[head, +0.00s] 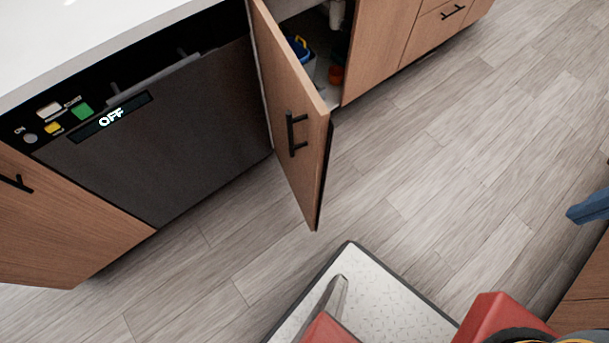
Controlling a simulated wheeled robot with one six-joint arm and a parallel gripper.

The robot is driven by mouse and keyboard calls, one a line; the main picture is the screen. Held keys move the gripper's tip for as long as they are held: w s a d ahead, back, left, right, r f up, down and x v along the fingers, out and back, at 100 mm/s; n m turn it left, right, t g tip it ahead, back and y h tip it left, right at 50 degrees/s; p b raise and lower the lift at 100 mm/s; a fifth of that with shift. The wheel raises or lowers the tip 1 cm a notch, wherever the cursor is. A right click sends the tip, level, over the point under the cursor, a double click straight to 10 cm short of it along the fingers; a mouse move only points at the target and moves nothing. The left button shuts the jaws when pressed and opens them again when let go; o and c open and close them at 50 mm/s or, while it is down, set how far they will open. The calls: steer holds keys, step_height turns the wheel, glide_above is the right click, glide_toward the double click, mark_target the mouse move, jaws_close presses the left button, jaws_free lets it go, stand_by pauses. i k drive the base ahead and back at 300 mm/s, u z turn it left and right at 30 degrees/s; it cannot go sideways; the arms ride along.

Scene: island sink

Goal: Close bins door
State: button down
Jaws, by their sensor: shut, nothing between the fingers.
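The bins door (288,95) is a wooden cabinet door in the upper middle of the head view. It stands open, swung out from the cabinet over the floor. Its black bar handle (291,135) is on the outer face, which is turned to the left. Behind it, part of the cabinet opening shows. A blue and yellow item (299,46) and a red-orange item (336,73) are inside, partly hidden by the door. My gripper is not in view, and nothing is seen touching the door.
A dark dishwasher (165,140) reading OFF is left of the door, under a white countertop (70,40). Closed wooden fronts (385,45) are to the right. The plank floor (430,150) right of the door is clear. A blue object (588,209) is at the right edge.

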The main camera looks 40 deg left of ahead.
mark_target(302, 128)
steer(key=z, duration=0.05)
steer(key=k, duration=1.15)
steer(key=u, duration=0.45)
